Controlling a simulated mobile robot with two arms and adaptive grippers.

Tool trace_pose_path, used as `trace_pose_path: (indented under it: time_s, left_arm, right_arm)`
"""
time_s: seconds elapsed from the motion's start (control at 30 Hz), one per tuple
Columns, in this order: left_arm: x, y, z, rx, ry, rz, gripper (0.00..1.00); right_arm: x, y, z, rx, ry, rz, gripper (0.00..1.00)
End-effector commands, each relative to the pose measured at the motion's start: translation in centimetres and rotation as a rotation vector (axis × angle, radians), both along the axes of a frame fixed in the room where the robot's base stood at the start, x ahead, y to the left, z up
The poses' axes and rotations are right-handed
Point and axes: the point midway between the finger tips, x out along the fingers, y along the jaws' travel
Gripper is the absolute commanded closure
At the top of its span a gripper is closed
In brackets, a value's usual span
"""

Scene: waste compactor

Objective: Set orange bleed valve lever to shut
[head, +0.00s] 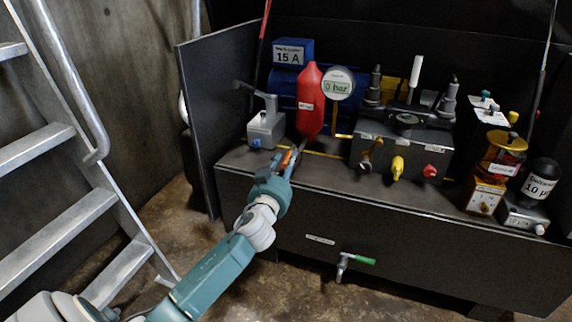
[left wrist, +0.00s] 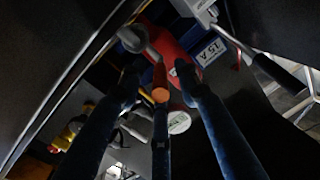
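The orange bleed valve lever (head: 285,158) is small and sits at the front left edge of the black cabinet, below the red accumulator (head: 311,101). In the left wrist view the orange lever end (left wrist: 160,95) shows between my fingers. My left gripper (head: 291,154) is at the lever in the head view and partly covers it. In the left wrist view my left gripper (left wrist: 158,76) has its fingertips apart, one on each side of the lever. I cannot tell whether any finger touches it. The valve body is mostly hidden. My right gripper is not in view.
A grey hand pump (head: 266,124) stands left of the accumulator. A gauge (head: 338,84) reads 0 bar. A black valve block (head: 401,143) stands to the right, then filters (head: 538,188). A metal ladder (head: 60,185) is at left.

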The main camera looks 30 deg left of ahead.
Motion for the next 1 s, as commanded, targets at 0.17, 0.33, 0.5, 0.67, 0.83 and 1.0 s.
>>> trace_pose_path:
  time_s: [0.17,0.33,0.5,0.67,0.83,1.0]
  left_arm:
    - [0.0,0.0,0.0,0.000,0.000,0.000,0.89]
    - [0.0,0.0,-0.1,0.000,0.001,0.000,1.00]
    - [0.0,-0.1,-0.1,-0.002,0.001,0.002,1.00]
    - [0.0,-0.2,-0.3,-0.005,0.000,0.029,1.00]
    - [0.2,-0.6,-0.6,-0.011,-0.003,0.107,1.00]
    - [0.6,-1.3,-1.0,-0.015,-0.002,0.231,1.00]
  right_arm:
    - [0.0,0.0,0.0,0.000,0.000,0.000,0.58]
    - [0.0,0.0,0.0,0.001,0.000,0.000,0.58]
    - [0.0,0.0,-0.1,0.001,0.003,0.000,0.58]
    - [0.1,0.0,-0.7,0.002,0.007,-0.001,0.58]
    - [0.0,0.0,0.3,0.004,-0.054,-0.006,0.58]
    - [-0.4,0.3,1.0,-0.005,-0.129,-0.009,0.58]
